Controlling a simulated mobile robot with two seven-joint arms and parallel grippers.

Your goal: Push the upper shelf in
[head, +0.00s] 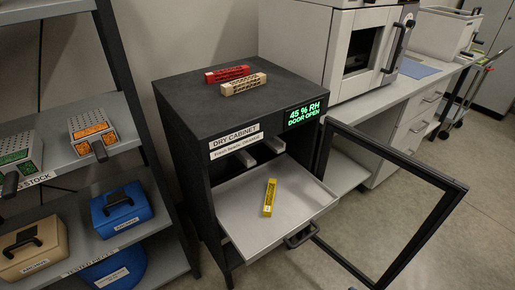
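The black dry cabinet (190,100) stands in the middle, with its framed glass door (430,225) swung open to the right. The upper shelf (245,215), a light grey tray, is pulled out of the cabinet's front. A dark handle (301,237) is on its front edge. A yellow bar-shaped specimen (270,198) lies on the shelf. Inside the cabinet, behind the shelf, are pale blocks or rails that I cannot make out clearly. Neither of my grippers shows in the head view.
A red lattice bar (227,74) and a beige one (243,84) lie on the cabinet top. The display (304,113) reads "45 % RH DOOR OPEN". A shelving rack (60,130) with boxes stands left. The open door reaches over the floor at right.

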